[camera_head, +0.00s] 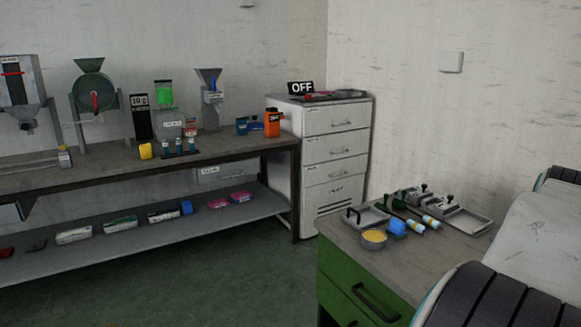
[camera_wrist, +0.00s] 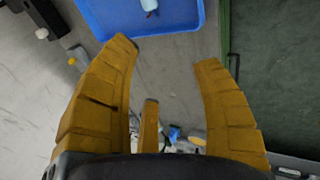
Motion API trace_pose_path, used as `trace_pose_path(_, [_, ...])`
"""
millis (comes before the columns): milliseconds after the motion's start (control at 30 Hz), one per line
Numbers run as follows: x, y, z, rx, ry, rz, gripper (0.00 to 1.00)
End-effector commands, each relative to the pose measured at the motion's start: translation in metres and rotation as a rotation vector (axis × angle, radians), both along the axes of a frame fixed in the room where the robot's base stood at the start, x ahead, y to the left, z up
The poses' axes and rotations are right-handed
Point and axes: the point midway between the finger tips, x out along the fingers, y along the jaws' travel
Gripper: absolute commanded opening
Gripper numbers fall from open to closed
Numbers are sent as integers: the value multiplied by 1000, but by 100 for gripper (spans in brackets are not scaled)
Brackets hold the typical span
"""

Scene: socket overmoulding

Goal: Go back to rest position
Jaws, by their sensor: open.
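My gripper (camera_wrist: 165,52) shows in the wrist view with its yellow segmented fingers spread apart. Nothing is between the fingers. It hangs over a grey surface (camera_wrist: 185,65), with a blue tray (camera_wrist: 187,24) beyond the fingertips at the top of the picture. A small pale cylinder (camera_wrist: 149,5) lies in that tray, partly cut off by the picture's edge. The gripper is not in the head view.
A green cabinet (camera_head: 342,277) at the right carries metal trays, a yellow-filled bowl (camera_head: 374,239) and a blue item (camera_head: 397,227). A long workbench (camera_head: 215,150) with machines stands left, beside a white drawer unit (camera_head: 337,150). Green floor (camera_head: 220,260) is open between.

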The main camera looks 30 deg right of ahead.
Motion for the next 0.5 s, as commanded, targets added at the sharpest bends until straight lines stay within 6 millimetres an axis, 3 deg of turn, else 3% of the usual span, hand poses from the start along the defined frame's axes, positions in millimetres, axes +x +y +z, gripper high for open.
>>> trace_pose_path(33, [24, 18, 18, 14, -23, 20, 59])
trace_pose_path(200, [85, 86, 40, 81, -107, 35, 59])
trace_pose_path(333, [115, 143, 53, 144, -155, 43, 59])
trace_pose_path(500, [134, 219, 68, 232, -199, 48, 59])
